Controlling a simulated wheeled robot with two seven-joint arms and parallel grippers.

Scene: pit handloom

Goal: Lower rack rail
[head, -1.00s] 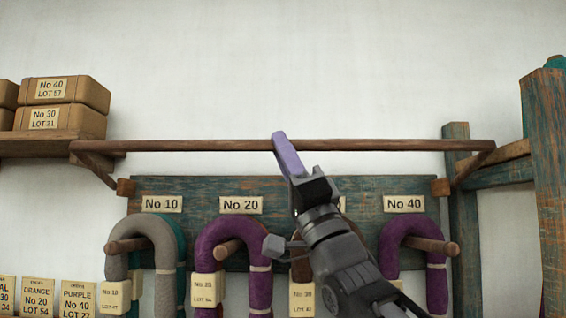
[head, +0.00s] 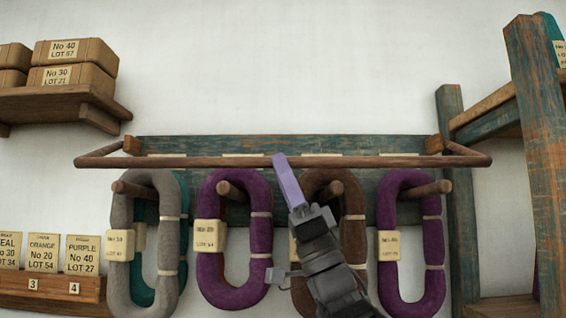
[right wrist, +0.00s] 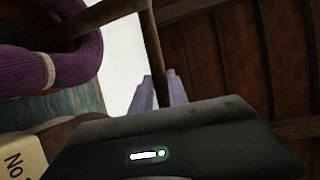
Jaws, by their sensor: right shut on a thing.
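The rack rail (head: 210,162) is a long thin brown bar on two side arms, level across the front of the blue-green rack board (head: 290,143). It now hangs just above the pegs and covers most of the number labels. My right gripper (head: 280,163) is shut on the rail near its middle, with lilac fingers. In the right wrist view the fingers (right wrist: 160,92) stand on either side of the dark rail (right wrist: 154,50). My left gripper is not in view.
Grey, purple and brown yarn hanks hang on the pegs below the rail, including a purple hank (head: 232,240). A shelf (head: 60,103) with boxes is at left, a box of cards (head: 70,290) below it. A wooden post (head: 535,150) stands at right.

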